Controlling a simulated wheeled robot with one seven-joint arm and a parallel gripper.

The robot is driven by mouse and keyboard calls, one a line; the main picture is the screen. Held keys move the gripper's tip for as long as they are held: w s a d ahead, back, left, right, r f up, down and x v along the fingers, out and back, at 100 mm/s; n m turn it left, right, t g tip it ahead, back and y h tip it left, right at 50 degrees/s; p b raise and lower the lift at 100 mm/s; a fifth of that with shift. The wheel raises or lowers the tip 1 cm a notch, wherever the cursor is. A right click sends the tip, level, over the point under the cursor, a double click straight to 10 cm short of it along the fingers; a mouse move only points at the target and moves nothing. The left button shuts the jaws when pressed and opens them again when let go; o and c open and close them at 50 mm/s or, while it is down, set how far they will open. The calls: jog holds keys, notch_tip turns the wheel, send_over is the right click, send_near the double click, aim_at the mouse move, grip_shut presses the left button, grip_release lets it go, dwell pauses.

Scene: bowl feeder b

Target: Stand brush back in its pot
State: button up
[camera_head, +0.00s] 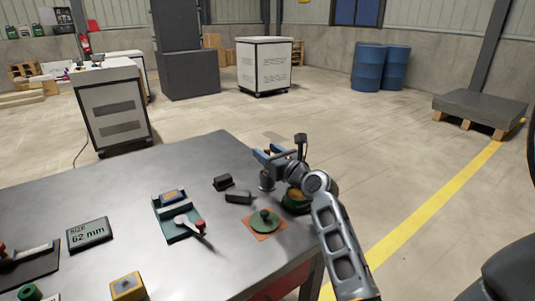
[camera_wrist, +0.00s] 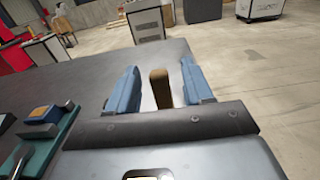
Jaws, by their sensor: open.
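My gripper (camera_head: 270,154) is over the far right corner of the grey table. Its blue fingers are open. In the wrist view a brown upright handle, seemingly the brush (camera_wrist: 160,88), shows between the two fingers (camera_wrist: 154,86), with gaps on both sides. Its lower end is hidden by my gripper. A small grey round thing (camera_head: 266,181), possibly the pot, shows just below the fingers in the head view. I cannot tell whether the handle stands in it.
A green round container (camera_head: 297,204) is partly hidden by my wrist. A green knobbed lid (camera_head: 264,221) lies on an orange mat. The table (camera_head: 125,190) is bare at the back.

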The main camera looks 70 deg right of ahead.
jog(key=v, duration=1.1)
jog(key=shift+s+a+f+b, duration=0.1)
jog(key=shift+s+a+b, duration=0.15)
jog(key=shift+s+b, duration=0.1)
